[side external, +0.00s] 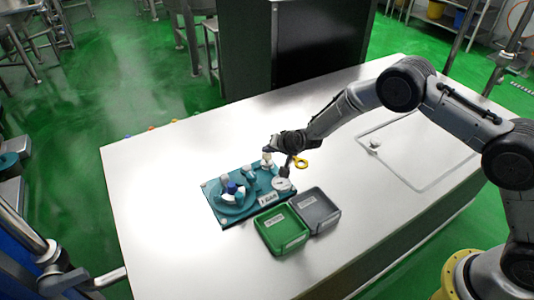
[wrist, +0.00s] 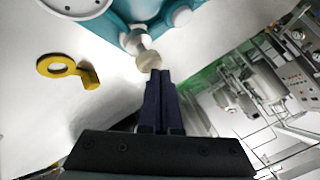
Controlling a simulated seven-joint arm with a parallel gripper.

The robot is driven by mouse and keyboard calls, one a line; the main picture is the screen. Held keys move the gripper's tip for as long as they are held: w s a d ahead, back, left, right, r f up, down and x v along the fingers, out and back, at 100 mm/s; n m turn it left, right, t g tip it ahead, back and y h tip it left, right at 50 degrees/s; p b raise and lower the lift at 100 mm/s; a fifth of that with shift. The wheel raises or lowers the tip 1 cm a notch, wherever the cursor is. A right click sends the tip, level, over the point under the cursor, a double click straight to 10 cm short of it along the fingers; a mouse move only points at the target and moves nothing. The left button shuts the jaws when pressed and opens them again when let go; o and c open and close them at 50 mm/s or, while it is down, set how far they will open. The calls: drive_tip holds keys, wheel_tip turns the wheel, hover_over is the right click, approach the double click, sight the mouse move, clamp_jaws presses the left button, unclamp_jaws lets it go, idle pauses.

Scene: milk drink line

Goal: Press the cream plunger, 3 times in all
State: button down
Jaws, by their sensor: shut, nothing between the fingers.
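The cream plunger (side external: 267,158) stands at the back edge of a teal station plate (side external: 226,220) in the side view. Its cream cap (wrist: 149,62) on a pale stem shows in the wrist view, right at my fingertips. My gripper (wrist: 160,73) is shut and empty, its dark fingers side by side. In the side view my gripper (side external: 270,149) is at the top of the plunger. I cannot tell whether the fingertips touch the cap or how far it is pressed.
A round dial (side external: 282,184) and a round holder with white and blue pieces (side external: 232,188) are on the plate. A yellow ring-shaped piece (wrist: 57,66) lies close by. Green (side external: 270,243) and grey (side external: 330,221) trays stand in front.

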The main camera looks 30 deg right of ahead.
sight(269, 156)
drive_tip(key=shift+s+f, duration=0.1)
drive_tip(key=shift+f, duration=0.85)
idle(0.8)
drive_tip(key=shift+r, duration=1.55)
drive_tip(key=shift+r, duration=2.55)
wheel_tip(269, 156, up, 4)
drive_tip(key=shift+f, duration=0.1)
idle(0.5)
